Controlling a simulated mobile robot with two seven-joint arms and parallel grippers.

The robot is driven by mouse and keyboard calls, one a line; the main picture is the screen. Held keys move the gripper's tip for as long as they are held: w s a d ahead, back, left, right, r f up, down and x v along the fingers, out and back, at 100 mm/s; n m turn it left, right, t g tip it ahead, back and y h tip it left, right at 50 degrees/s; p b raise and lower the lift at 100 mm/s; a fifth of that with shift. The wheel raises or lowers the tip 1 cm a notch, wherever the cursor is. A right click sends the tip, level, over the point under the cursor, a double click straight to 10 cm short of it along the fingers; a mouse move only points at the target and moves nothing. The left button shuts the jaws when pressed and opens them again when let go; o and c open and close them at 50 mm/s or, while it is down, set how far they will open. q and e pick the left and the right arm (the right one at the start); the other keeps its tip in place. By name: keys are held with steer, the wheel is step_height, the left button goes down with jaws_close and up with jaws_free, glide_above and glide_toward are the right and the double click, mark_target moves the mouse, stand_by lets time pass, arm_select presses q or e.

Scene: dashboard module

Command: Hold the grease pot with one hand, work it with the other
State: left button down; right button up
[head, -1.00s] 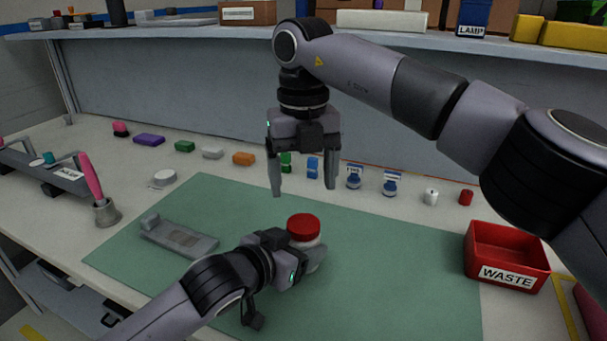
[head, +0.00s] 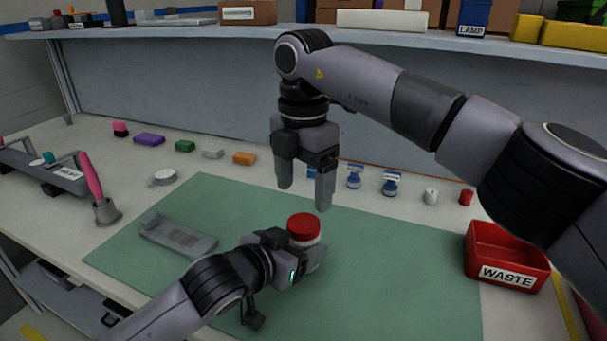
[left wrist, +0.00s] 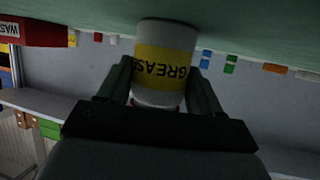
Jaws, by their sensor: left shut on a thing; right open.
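The grease pot has a red lid (head: 304,227) in the head view. Its white body with a yellow GREASE label (left wrist: 165,66) shows in the left wrist view. My left gripper (head: 300,258) is shut on the pot's body, with one finger on each side, over the green mat (head: 390,275). My right gripper (head: 304,196) is open and empty, pointing down above and just behind the red lid, apart from it. The lid is mostly out of sight in the left wrist view.
A grey tray-like part (head: 178,238) lies on the mat's left. A red WASTE bin (head: 507,258) stands right. Small coloured blocks and blue-capped bottles (head: 390,184) line the back. A pink-handled brush (head: 92,178) stands in a cup at left. The mat's right half is clear.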

mark_target(303, 223)
step_height(303, 223, down, 7)
steer(key=shift+r, duration=0.2)
